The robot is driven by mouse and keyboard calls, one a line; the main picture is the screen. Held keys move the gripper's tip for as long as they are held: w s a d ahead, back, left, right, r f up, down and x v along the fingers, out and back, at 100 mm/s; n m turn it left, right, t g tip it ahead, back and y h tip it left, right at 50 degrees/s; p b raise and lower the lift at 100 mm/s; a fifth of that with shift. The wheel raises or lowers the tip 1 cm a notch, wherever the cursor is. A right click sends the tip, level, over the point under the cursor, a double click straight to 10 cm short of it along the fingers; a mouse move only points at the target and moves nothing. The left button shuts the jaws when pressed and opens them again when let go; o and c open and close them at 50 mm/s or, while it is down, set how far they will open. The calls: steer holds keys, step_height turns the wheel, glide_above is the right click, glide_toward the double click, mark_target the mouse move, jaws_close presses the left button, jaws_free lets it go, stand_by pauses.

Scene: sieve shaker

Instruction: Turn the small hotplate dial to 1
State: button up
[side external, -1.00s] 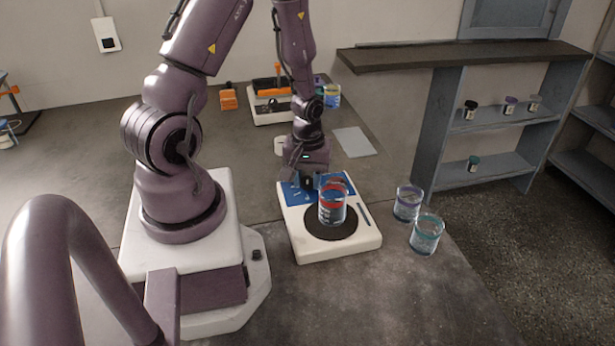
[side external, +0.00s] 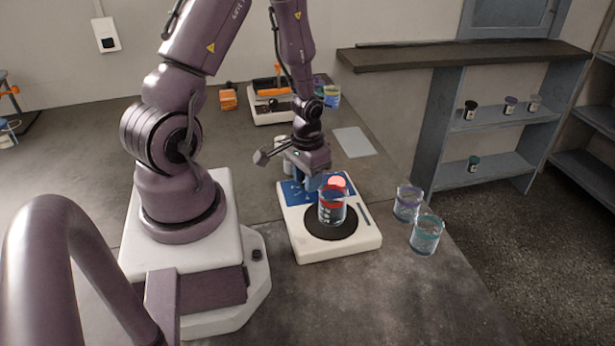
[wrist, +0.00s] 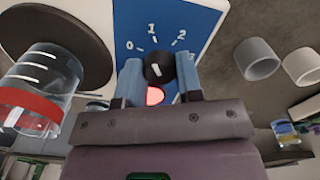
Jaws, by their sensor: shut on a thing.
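The small hotplate (side external: 295,238) is a white unit with a blue panel (wrist: 133,16) and a round black heating plate (side external: 343,233). In the wrist view its black dial (wrist: 160,68) sits among the numerals 0, 1, 2 and 3. The dial's short white mark tilts up toward the 1; its exact alignment is hard to tell. My gripper (wrist: 160,78) is shut on the dial, one finger on each side. A red light (wrist: 154,96) glows beside the dial. In the side view my gripper (side external: 311,180) hides the dial.
A red-banded beaker (side external: 332,208) stands on the heating plate, close to my gripper. Two beakers (side external: 407,204) (side external: 426,235) stand right of the hotplate. Another device (side external: 268,117) stands farther back. A grey sheet (side external: 352,142) lies behind the hotplate.

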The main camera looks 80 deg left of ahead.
steer(key=shift+m, duration=0.6)
steer(key=o, duration=0.9)
step_height(320, 180, up, 13)
stand_by(0.5)
